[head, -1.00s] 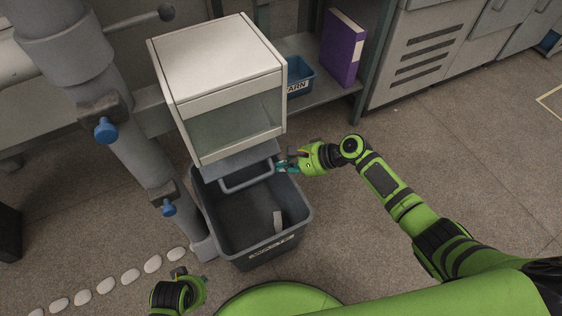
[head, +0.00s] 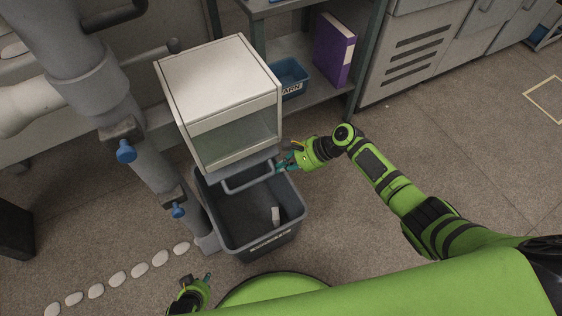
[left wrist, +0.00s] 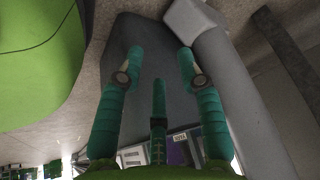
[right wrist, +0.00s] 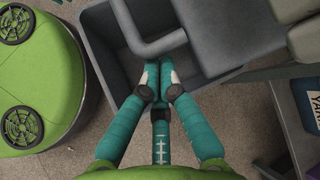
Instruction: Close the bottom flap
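The bottom flap (head: 262,163) is a grey plate under the white box with a window (head: 218,85). It hangs open over the grey bin, and its U-shaped handle (head: 247,186) sticks out towards me. My right gripper (head: 281,164) is at the right end of the handle. In the right wrist view its fingers (right wrist: 159,72) are together, with tips just by the handle's corner (right wrist: 147,47); I see no bar clamped between them. My left gripper (head: 208,279) is low, near my base. In the left wrist view its fingers (left wrist: 158,60) are spread and empty.
The grey bin (head: 300,211) stands under the box, with a small pale piece inside. A grey post with blue knobs (head: 126,151) rises on the left. A shelf holds a blue YARN bin (head: 290,80) and a purple binder (head: 333,50). Floor to the right is clear.

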